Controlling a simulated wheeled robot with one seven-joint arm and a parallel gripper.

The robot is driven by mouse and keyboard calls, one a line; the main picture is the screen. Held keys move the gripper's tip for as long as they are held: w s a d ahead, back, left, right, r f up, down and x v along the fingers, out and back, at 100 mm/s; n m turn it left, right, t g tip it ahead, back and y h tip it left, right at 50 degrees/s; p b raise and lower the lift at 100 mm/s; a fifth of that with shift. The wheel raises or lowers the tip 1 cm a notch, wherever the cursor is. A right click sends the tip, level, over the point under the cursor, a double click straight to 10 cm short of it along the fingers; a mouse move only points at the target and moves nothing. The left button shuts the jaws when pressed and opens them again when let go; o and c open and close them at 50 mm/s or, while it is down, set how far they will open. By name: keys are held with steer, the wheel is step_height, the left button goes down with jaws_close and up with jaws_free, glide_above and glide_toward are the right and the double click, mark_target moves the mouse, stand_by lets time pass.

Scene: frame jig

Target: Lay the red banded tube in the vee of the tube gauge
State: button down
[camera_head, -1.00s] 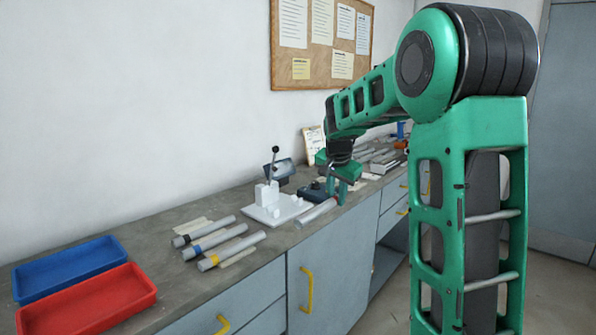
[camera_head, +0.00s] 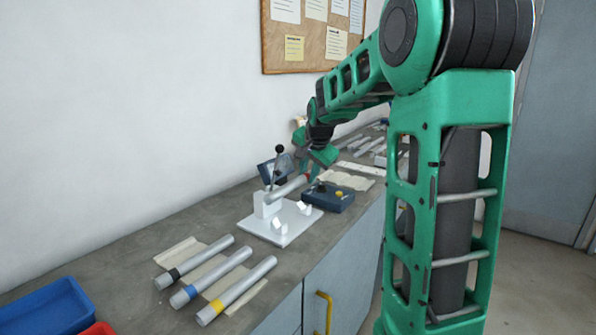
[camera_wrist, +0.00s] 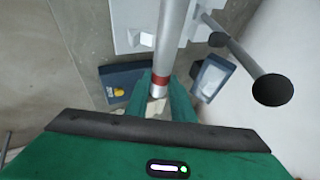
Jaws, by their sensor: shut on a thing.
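The red banded tube (camera_head: 288,188) is silver-grey, with its red band near the end that I hold. My gripper (camera_head: 311,172) is shut on it by that banded end and holds it in the air, over the back part of the tube gauge. In the wrist view the tube (camera_wrist: 174,38) runs away from between my fingertips (camera_wrist: 161,88) over the white gauge (camera_wrist: 128,30). The tube gauge (camera_head: 283,236) is a white plate with small vee blocks (camera_head: 303,208) and an upright with a black-knobbed lever. The tube hides part of the upright.
Three tubes with black, blue and yellow (camera_head: 238,291) bands lie on paper to the left. A dark blue box with a yellow knob (camera_head: 330,198) stands right of the gauge. A small tilted display (camera_head: 272,168) stands behind it. A blue tray (camera_head: 42,308) is at front left.

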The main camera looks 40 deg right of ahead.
steer(key=shift+w+d+f, duration=0.1)
steer(key=shift+f, duration=3.55)
steer(key=shift+s+f, duration=0.25)
steer(key=shift+f, duration=0.6)
steer(key=c, duration=1.5)
jaws_free()
steer(key=shift+a+r, duration=0.2)
steer(key=shift+r, duration=0.25)
steer(key=shift+o, duration=0.2)
steer(key=v, duration=1)
steer(key=shift+w+r, duration=0.25)
steer(key=shift+r, duration=0.25)
steer(key=shift+d, duration=0.1)
